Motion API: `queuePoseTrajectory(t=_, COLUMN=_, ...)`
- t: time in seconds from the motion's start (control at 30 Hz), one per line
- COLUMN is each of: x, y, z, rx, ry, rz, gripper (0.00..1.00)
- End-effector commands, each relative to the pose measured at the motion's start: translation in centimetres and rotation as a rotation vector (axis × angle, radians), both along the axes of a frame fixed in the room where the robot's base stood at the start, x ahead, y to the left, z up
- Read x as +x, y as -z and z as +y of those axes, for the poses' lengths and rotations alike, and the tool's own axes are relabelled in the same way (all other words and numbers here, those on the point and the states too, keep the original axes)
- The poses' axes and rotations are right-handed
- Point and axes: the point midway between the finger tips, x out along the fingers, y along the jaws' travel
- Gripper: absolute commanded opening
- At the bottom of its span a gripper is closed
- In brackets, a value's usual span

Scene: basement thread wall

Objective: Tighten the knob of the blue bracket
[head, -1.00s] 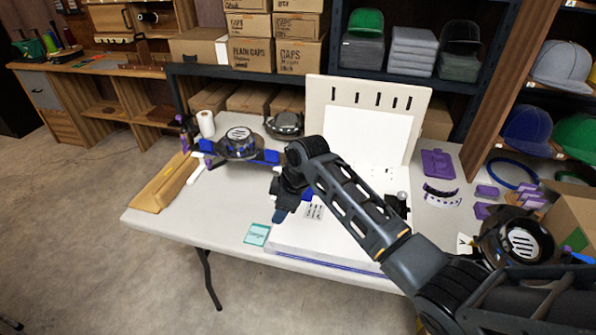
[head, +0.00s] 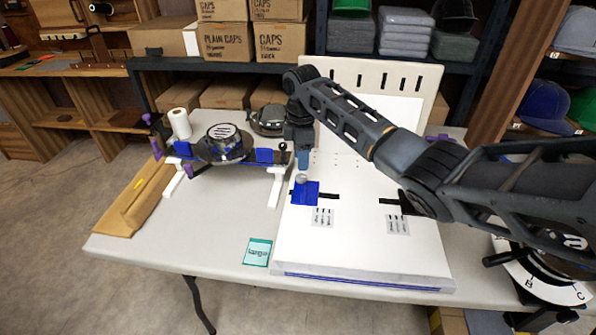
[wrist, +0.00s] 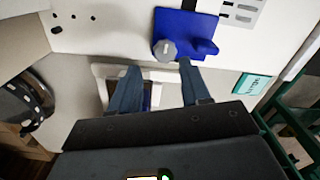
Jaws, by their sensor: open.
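The blue bracket (head: 306,193) sits on the left part of the white board, at the end of a black slot. Its grey knob (head: 301,179) stands at the bracket's upper left edge. In the wrist view the bracket (wrist: 184,28) and its grey ribbed knob (wrist: 164,50) show at the top middle. My gripper (head: 302,160) points down just behind the knob in the head view. In the wrist view my gripper's two blue-grey fingers (wrist: 157,68) are apart, with nothing held between them. The knob lies just beyond the fingertips, between their lines.
The white board (head: 350,245) has another black slot at right and printed labels. A cap on a blue-clamped stand (head: 222,145) is at left, with a white roll (head: 180,123) behind it. A teal card (head: 257,252) lies in front. The table's front left is clear.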

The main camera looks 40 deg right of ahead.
Motion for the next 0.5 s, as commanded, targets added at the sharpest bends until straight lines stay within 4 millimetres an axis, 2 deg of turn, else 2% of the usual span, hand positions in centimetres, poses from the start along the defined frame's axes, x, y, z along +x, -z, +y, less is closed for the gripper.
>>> queuePoseTrajectory(t=0.1, x=-0.1, y=2.0, z=0.0, rx=0.001, ry=0.000, rz=0.004, gripper=0.47)
queuePoseTrajectory(t=0.23, x=0.0, y=3.8, z=0.0, rx=0.001, ry=0.000, rz=0.002, gripper=0.47)
queuePoseTrajectory(t=0.5, x=0.0, y=5.4, z=0.1, rx=0.001, ry=-0.001, rz=0.000, gripper=0.47)
